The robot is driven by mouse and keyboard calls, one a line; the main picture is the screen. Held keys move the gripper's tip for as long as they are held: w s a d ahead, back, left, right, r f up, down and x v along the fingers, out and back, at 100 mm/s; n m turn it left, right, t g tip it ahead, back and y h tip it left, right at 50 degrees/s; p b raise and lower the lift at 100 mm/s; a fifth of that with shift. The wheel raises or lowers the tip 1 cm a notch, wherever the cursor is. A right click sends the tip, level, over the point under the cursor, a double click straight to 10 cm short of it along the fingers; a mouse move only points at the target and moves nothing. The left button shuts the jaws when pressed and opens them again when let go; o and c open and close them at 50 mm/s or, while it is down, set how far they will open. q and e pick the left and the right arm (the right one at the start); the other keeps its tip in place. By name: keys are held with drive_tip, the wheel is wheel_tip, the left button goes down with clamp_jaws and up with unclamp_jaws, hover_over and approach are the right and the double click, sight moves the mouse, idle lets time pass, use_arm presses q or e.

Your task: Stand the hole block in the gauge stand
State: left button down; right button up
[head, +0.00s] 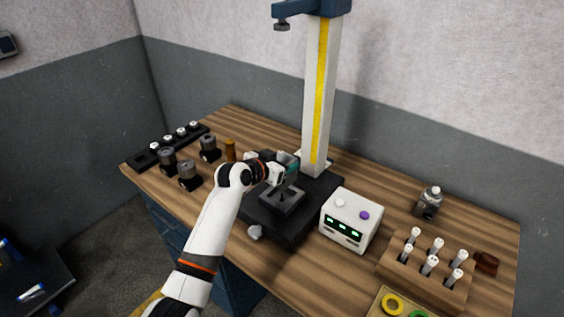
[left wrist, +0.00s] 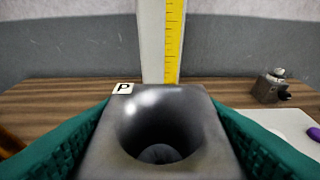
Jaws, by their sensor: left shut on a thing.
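My left gripper (head: 285,170) is over the black base of the gauge stand (head: 318,110), in front of its tall column with a yellow scale. In the left wrist view the hole block (left wrist: 160,112) is grey, with a large round hole and a "P" label. It is held between the two green finger pads. In the head view the gripper mostly hides the block. A grey piece (head: 282,203) with a dark opening sits on the base just below the gripper. I cannot tell whether the block touches it. My right gripper is not in view.
A white box (head: 350,220) with green displays stands right of the base. Farther right are a wooden rack (head: 430,270) with several pins and a metal fixture (head: 428,203). Dark cylinders (head: 189,175) and a black rack (head: 170,147) stand at the left.

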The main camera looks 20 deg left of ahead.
use_arm(q)
drive_tip(key=shift+f+b, duration=1.85)
drive_tip(key=shift+f, duration=0.05)
drive_tip(key=shift+w+f, duration=0.1)
drive_tip(key=shift+f, duration=0.1)
drive_tip(key=shift+f+b, duration=0.95)
drive_tip(key=shift+f, duration=0.55)
idle(0.4)
